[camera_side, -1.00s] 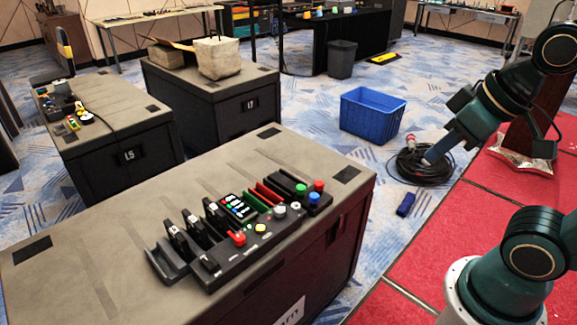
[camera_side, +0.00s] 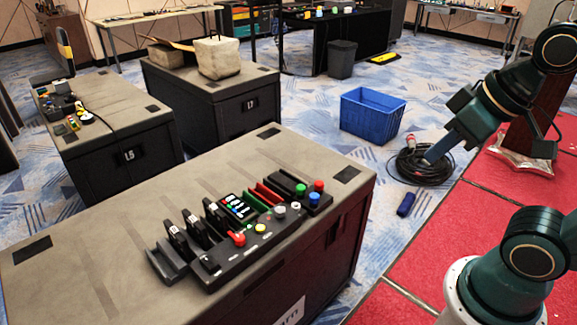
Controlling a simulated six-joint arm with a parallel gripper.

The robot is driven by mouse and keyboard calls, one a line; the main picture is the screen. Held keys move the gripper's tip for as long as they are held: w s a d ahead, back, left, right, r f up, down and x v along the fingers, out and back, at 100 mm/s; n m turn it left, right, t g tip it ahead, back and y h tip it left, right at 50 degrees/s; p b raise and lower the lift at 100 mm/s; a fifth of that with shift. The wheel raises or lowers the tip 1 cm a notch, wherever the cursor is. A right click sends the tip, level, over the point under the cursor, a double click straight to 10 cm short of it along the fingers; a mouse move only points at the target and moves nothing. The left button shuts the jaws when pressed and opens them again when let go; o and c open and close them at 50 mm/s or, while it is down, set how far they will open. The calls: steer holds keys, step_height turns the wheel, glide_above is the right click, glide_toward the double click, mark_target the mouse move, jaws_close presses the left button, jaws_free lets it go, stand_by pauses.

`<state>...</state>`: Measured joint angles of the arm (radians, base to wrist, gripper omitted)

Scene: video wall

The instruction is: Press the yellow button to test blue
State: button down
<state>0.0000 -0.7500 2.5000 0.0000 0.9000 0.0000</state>
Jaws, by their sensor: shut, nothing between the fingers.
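The yellow button (camera_side: 260,228) sits on the front strip of a black control panel (camera_side: 236,256), on top of the near dark cabinet (camera_side: 90,250). A red knob (camera_side: 239,239) is to its left and a grey knob (camera_side: 280,211) to its right. A small display (camera_side: 238,207) with coloured rows stands behind it; its text is too small to read. A blue button (camera_side: 314,198) is at the panel's right end, with red and green ones beside it. My gripper (camera_side: 428,160) is shut and empty, well right of the panel and apart from it, in front of a coiled black cable.
Upright black levers (camera_side: 193,228) stand on the panel's left part. A blue crate (camera_side: 372,116) and the coiled cable (camera_side: 420,170) lie on the carpet to the right. Two more cabinets stand behind. The space between my gripper and the panel looks clear.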

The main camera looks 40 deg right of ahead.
stand_by(0.4)
steer(key=n+t+y, duration=0.2)
steer(key=n+t, duration=0.1)
steer(key=n, duration=0.8)
glide_above(264, 228)
step_height(264, 228, down, 24)
steer(key=shift+s+f, duration=0.1)
steer(key=shift+f, duration=4.2)
steer(key=shift+f, duration=0.55)
